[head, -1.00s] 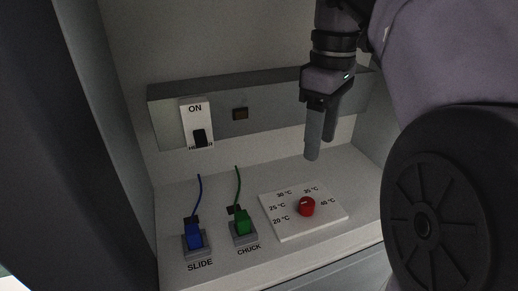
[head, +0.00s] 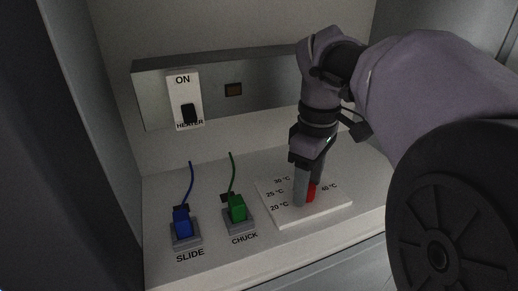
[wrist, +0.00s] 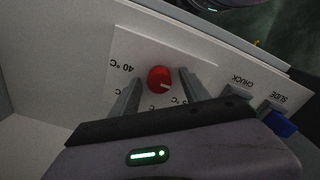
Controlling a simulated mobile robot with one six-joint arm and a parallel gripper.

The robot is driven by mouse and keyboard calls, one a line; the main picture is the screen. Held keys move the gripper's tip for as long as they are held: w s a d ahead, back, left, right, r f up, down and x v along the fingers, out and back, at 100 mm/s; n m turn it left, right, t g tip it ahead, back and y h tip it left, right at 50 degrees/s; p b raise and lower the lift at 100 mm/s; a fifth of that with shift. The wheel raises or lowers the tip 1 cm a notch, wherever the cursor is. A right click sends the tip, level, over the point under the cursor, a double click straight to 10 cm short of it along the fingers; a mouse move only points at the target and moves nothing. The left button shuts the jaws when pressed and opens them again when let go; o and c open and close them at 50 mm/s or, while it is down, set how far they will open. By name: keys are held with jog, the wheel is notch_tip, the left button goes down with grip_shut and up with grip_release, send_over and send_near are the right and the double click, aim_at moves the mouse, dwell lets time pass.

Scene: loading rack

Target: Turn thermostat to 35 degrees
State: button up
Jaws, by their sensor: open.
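The thermostat is a white plate (head: 290,216) with degree labels and a red knob (head: 312,194). In the wrist view the red knob (wrist: 160,77) carries a white mark pointing down and right, toward a partly covered label ending in 5 °C. The 40 °C label (wrist: 121,67) lies left of the knob there. My gripper (head: 307,200) is open and low over the plate. In the wrist view its fingers stand on both sides of the knob, with gaps visible. The 35 °C label is hidden behind my gripper in the head view.
A blue SLIDE switch (head: 182,222) and a green CHUCK switch (head: 237,208), each with a cable, stand left of the plate. A HEATER switch (head: 187,105) marked ON is on the grey back panel (head: 150,98). Side walls enclose the shelf.

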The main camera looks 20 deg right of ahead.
jog(key=shift+w, duration=0.1)
jog(key=shift+c, duration=0.4)
grip_shut()
